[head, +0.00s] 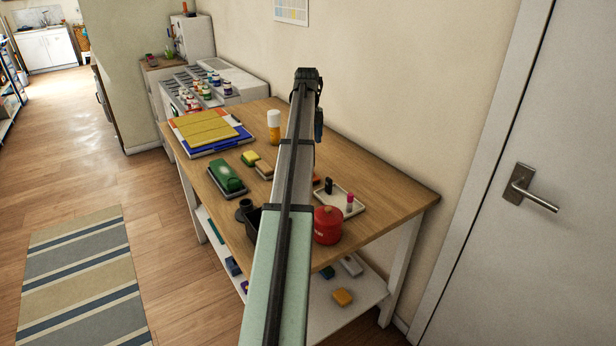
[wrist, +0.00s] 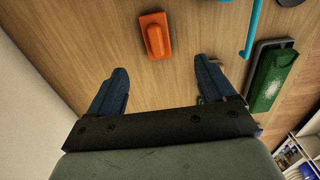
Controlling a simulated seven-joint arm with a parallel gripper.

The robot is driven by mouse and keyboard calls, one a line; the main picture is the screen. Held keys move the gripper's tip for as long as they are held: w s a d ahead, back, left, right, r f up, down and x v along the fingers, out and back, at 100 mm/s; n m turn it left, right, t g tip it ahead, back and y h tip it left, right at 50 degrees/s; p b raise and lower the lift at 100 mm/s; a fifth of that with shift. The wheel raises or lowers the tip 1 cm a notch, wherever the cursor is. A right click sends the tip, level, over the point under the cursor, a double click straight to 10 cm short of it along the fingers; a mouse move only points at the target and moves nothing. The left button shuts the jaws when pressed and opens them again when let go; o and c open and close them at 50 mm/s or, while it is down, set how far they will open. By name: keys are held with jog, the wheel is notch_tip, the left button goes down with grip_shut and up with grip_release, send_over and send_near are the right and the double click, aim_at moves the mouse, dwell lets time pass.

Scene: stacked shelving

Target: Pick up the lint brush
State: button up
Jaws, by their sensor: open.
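An orange-red block with a raised, narrower ridge (wrist: 155,36) lies on the wooden table in the wrist view. It looks like the lint brush, though I cannot be sure. My gripper (wrist: 158,70) is open and empty, with its two dark blue fingers spread apart. The orange block lies just beyond the fingertips, roughly in line with the gap and touching neither finger. In the head view my arm crosses the table and hides part of the top, so I cannot clearly make out the block or the gripper there.
A green item (head: 225,175) lies on a dark tray near the front edge; it also shows in the wrist view (wrist: 270,84). A yellow sponge (head: 249,158), red pot (head: 327,226), white-capped bottle (head: 274,127) and small tray (head: 339,203) surround the arm. A cyan bar (wrist: 252,30) is nearby.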

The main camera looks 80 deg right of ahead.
jog(key=f, duration=0.8)
jog(key=shift+s, duration=0.2)
jog(key=shift+w+d+f, duration=0.1)
jog(key=shift+d+f, duration=0.15)
jog(key=shift+f, duration=1.2)
jog(key=shift+d+f, duration=0.2)
jog(key=shift+f, duration=1.25)
jog(key=shift+c, duration=0.5)
jog(key=c, duration=1)
